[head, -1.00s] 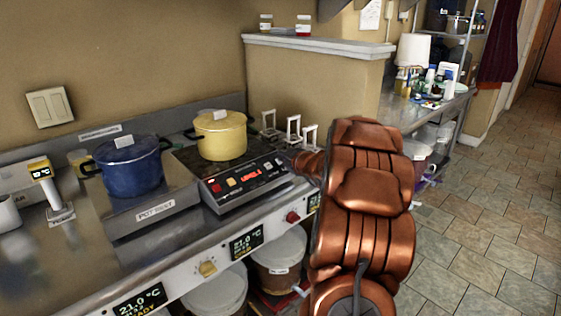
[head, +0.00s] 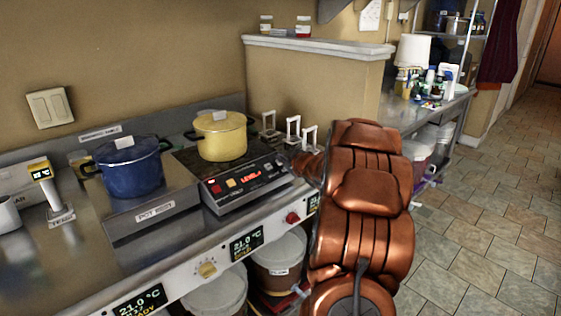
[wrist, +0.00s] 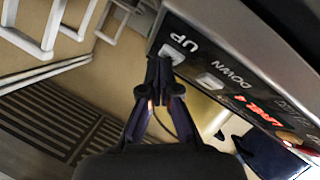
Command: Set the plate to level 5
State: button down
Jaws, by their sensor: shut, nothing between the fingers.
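The hot plate (head: 232,183) is a dark cooktop with a front control panel and a red lit display (head: 250,177). In the wrist view the display (wrist: 262,108) appears to read LEVEL 4. The wrist view also shows a pale button marked UP (wrist: 172,54) and another marked DOWN (wrist: 210,80). My gripper (wrist: 158,62) is shut and empty, its tips right by the UP button. I cannot tell whether they touch it. In the head view my copper-coloured arm hides most of the gripper at the panel's right end.
A yellow pot (head: 221,136) stands on the plate. A blue pot (head: 130,168) stands on the pot rest to the left. White frame-like stands (head: 292,129) are behind the plate's right side. A red knob (head: 292,217) sits on the counter front below.

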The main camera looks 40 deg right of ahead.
jog(key=shift+s+r+p, duration=0.35)
jog(key=shift+r+p, duration=0.1)
jog(key=shift+r, duration=0.1)
jog(key=shift+r, duration=0.1)
jog(key=shift+w+f, duration=0.1)
jog(key=shift+f, duration=0.15)
jog(key=shift+w+f, duration=0.15)
jog(key=shift+w+f, duration=0.2)
jog(key=shift+f, duration=0.2)
dwell(1.2)
jog(key=shift+r, duration=0.1)
jog(key=shift+s+r+p, duration=0.45)
jog(key=shift+r+p, duration=0.1)
jog(key=shift+r, duration=0.05)
jog(key=shift+r, duration=0.1)
